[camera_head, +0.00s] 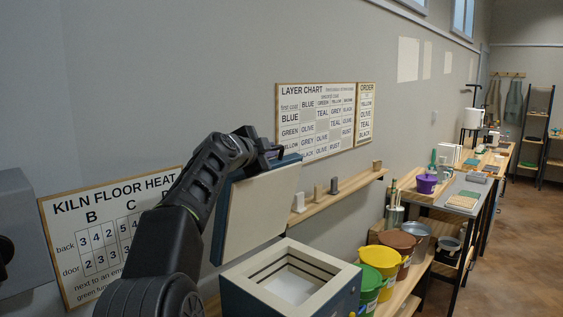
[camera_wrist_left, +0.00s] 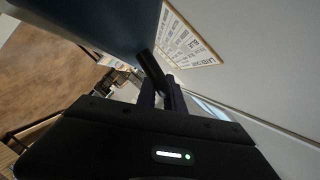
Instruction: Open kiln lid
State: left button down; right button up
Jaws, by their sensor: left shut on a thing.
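The kiln (camera_head: 240,292) is a blue box with a pale rim and a square, light chamber that is open to view. Its lid (camera_head: 262,207), with a pale inner face and blue edge, stands raised, close to upright at the kiln's wall side. My left gripper (camera_head: 272,153) is at the lid's upper edge, its fingers partly hidden behind the lid. In the left wrist view the fingers (camera_wrist_left: 161,95) are shut on a dark handle (camera_wrist_left: 152,68) by the blue lid (camera_wrist_left: 95,22). My right gripper is in neither view.
A wooden wall shelf (camera_head: 345,190) with small blocks is right of the lid. Several glaze buckets, including a yellow one (camera_head: 380,262), stand right of the kiln. A heat chart (camera_head: 85,235) and a layer chart (camera_head: 318,115) are by the wall. Open floor (camera_head: 515,250) lies at right.

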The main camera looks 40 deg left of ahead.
pick_arm(q)
jog(key=shift+a+r, duration=0.15)
jog(key=shift+a, duration=1.5)
jog(key=c, duration=1.5)
grip_release()
jog(key=shift+o, duration=0.2)
jog(key=shift+s, duration=0.1)
